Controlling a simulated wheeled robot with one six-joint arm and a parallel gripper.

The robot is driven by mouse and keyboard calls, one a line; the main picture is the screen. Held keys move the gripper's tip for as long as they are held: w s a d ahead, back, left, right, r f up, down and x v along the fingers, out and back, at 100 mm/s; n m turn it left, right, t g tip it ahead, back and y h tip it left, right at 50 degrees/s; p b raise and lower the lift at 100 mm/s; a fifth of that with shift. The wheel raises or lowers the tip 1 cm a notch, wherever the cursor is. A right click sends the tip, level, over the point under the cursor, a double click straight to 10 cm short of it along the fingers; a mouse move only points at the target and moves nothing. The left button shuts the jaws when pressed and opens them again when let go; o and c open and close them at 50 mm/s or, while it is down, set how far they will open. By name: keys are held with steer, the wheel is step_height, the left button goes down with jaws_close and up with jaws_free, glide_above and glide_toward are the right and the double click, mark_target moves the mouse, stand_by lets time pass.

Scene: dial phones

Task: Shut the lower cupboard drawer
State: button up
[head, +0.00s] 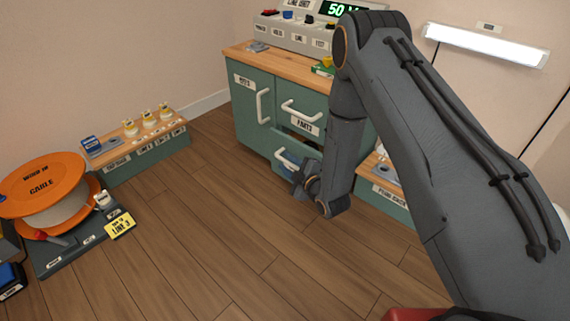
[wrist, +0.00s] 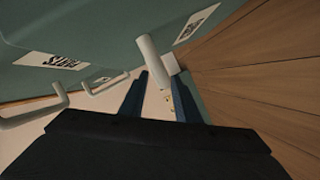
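The teal cupboard (head: 245,115) has a wooden top, a door on its left and drawers on its right. The upper drawer (head: 316,108) has a white handle and a PARTS label. The lower drawer (head: 264,150) appears to stand out from the front, with a dark gap above it. My gripper (head: 291,170) is at its front, and my arm hides its right part. In the wrist view, my gripper (wrist: 160,97) is open, its two fingers apart. A white handle (wrist: 151,58), likely the lower drawer's, shows just beyond the fingertips; contact cannot be told.
A low teal bench (head: 140,152) with small bottles stands left of the cupboard. An orange cable reel (head: 45,180) stands at far left. Another low unit (head: 385,200) is partly behind my arm. The wooden floor (head: 210,220) before the cupboard is clear.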

mark_target(292, 153)
steer(key=shift+b+x, duration=0.3)
steer(key=shift+x, duration=0.65)
jaws_close()
steer(key=shift+w+d, duration=0.65)
steer(key=shift+w, duration=0.2)
steer(key=shift+w+d, duration=0.65)
steer(key=shift+w, duration=0.25)
jaws_free()
steer(key=shift+d, duration=0.15)
